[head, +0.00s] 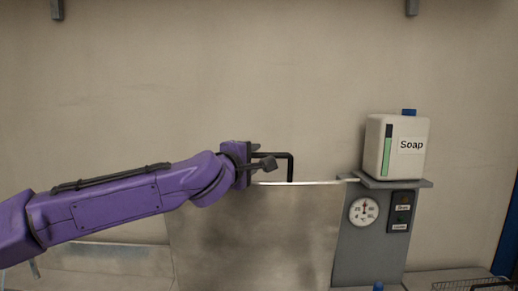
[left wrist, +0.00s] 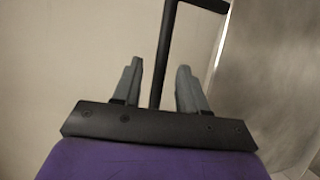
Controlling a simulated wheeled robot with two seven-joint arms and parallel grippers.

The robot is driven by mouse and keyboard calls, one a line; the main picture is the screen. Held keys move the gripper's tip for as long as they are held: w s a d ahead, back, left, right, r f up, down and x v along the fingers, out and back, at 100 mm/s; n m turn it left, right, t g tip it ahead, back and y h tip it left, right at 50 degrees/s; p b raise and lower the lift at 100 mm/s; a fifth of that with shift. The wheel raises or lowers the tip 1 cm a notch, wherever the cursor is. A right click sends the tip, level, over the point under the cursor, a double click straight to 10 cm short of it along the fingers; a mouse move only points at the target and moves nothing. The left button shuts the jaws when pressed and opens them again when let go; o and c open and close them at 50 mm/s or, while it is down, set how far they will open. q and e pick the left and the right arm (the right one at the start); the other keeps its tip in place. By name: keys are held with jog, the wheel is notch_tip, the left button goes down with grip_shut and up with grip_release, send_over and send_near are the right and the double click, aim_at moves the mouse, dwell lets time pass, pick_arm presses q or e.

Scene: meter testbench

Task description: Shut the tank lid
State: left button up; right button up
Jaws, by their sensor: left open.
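The tank lid (head: 255,235) is a brushed metal panel in the middle of the head view, seen standing up with a bright top edge. A black bar handle (head: 291,166) rises above that edge. My left gripper (head: 263,156) is open at the handle's left part. In the left wrist view, the handle's bar (left wrist: 163,60) passes between the two grey fingers of the left gripper (left wrist: 158,72), with gaps on both sides. The metal panel (left wrist: 275,85) also shows there at the right. The tank's inside is hidden. My right gripper is out of view.
A white soap container (head: 396,150) with a blue cap stands on a grey shelf to the right. Below it are a round dial (head: 363,211) and a dark switch panel (head: 400,211). A wire basket (head: 470,285) is at the lower right. The wall behind is bare.

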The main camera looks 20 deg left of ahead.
aim_at(257, 157)
pick_arm(q)
jog(key=w, duration=0.3)
jog(key=w+p, duration=0.1)
jog(key=shift+w+d+f, duration=0.2)
jog(key=shift+f, duration=0.1)
jog(key=shift+s+r, duration=0.1)
jog(key=shift+s, duration=0.1)
jog(key=shift+w, duration=0.1)
grip_shut()
